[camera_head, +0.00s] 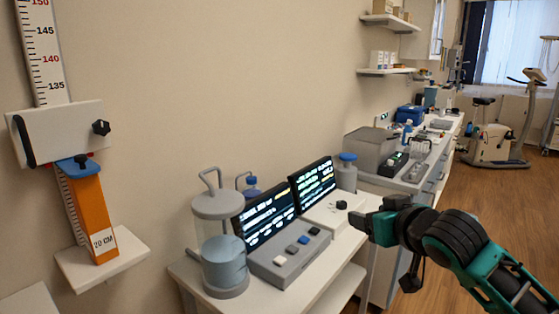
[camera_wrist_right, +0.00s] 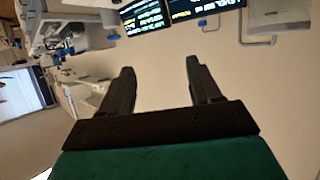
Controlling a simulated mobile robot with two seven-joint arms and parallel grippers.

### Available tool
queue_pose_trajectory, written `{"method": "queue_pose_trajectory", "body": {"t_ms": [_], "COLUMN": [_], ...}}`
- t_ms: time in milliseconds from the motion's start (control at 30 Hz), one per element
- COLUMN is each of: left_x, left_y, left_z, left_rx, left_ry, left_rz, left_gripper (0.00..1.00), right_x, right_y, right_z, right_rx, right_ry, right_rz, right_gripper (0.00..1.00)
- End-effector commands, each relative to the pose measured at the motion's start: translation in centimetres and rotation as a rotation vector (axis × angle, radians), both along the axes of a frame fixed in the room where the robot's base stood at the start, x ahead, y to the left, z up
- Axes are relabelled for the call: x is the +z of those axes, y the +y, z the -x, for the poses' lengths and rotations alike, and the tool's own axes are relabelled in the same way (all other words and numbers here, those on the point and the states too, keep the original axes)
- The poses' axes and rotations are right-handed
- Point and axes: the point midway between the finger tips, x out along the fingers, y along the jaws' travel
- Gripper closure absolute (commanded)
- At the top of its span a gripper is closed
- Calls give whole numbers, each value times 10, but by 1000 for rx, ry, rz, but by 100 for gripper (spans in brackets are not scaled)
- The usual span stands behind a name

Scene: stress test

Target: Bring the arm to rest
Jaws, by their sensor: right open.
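My right gripper (camera_head: 362,218) comes in from the right in the head view, on a green and black arm. Its jaws are in front of the right end of the white table, above floor level and apart from the wall. In the right wrist view the two black fingers (camera_wrist_right: 158,85) stand wide apart with nothing between them. My left gripper does not show in either view.
A white table (camera_head: 334,245) holds two monitors (camera_head: 268,217), a button box (camera_head: 289,259) and a clear canister (camera_head: 219,235). An orange block (camera_head: 92,217) stands on a wall shelf at left. Wooden floor (camera_head: 480,205) lies open at right.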

Motion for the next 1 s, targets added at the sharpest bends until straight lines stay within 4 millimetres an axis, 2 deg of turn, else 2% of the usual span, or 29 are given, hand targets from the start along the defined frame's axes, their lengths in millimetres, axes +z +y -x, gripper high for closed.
{"method": "queue_pose_trajectory", "body": {"t_ms": [33,233,367,467,600,700,800,1000], "left_x": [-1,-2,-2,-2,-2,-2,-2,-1], "left_y": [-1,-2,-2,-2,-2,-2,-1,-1], "left_z": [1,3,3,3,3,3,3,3], "left_rx": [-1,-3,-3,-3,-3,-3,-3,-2], "left_ry": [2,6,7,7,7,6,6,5], "left_rz": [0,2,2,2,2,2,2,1], "left_gripper": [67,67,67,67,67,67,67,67], "right_x": [-26,-89,-140,-183,-237,-267,-290,-321], "right_y": [3,-13,-27,-40,-59,-71,-81,-97], "right_z": [6,26,50,78,125,160,191,249], "right_rx": [11,18,27,36,59,82,105,157], "right_ry": [28,54,78,100,130,152,169,202], "right_rz": [-1,39,82,128,207,265,313,397], "right_gripper": [37,37,37,37,37,37,37,37]}}
